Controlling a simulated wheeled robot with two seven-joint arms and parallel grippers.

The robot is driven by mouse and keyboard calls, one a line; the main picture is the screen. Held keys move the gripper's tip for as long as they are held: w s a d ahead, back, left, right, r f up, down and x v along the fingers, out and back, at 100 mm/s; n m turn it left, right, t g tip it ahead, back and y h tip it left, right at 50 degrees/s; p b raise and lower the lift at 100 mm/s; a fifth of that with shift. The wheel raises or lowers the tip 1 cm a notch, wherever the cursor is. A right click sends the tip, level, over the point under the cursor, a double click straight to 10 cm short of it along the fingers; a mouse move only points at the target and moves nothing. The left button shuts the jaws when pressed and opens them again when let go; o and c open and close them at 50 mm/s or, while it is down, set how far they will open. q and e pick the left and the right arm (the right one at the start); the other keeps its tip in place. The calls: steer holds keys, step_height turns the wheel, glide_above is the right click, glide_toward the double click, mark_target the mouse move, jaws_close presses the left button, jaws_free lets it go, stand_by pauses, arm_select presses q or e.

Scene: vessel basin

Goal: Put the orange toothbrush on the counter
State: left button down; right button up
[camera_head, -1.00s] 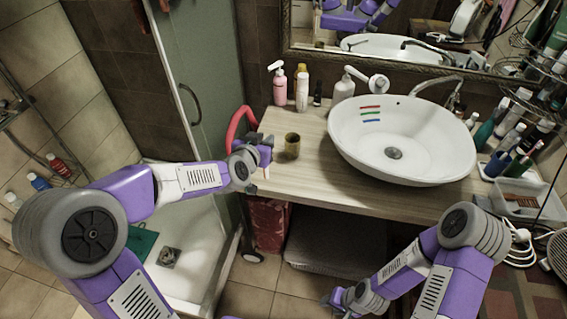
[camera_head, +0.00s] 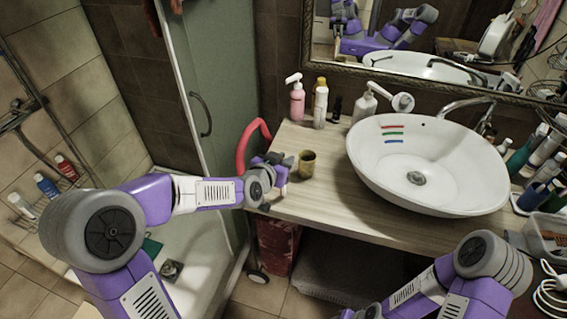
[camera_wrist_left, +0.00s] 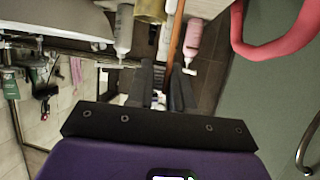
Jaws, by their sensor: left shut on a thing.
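My left gripper (camera_head: 280,169) is at the left edge of the wooden counter (camera_head: 325,205), just left of a brown-gold cup (camera_head: 307,163). In the left wrist view, the thin orange toothbrush (camera_wrist_left: 178,32) runs up from between the two dark fingers (camera_wrist_left: 167,88), which are shut on it. The toothbrush cannot be made out clearly in the head view. The cup (camera_wrist_left: 151,9) also shows at the top of the wrist view. My right arm is at the bottom right; its gripper is out of the frame.
A white basin (camera_head: 450,185) stands on the counter, with red, green and blue strips inside it. A pink pump bottle (camera_head: 297,98), a white-yellow bottle (camera_head: 320,104) and a white dispenser (camera_head: 364,104) stand at the back. The counter's front is clear. A red curved handle (camera_head: 242,148) rises beside the counter.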

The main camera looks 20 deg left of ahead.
arm_select(q)
steer(key=shift+f, duration=0.15)
steer(key=c, duration=1)
jaws_free()
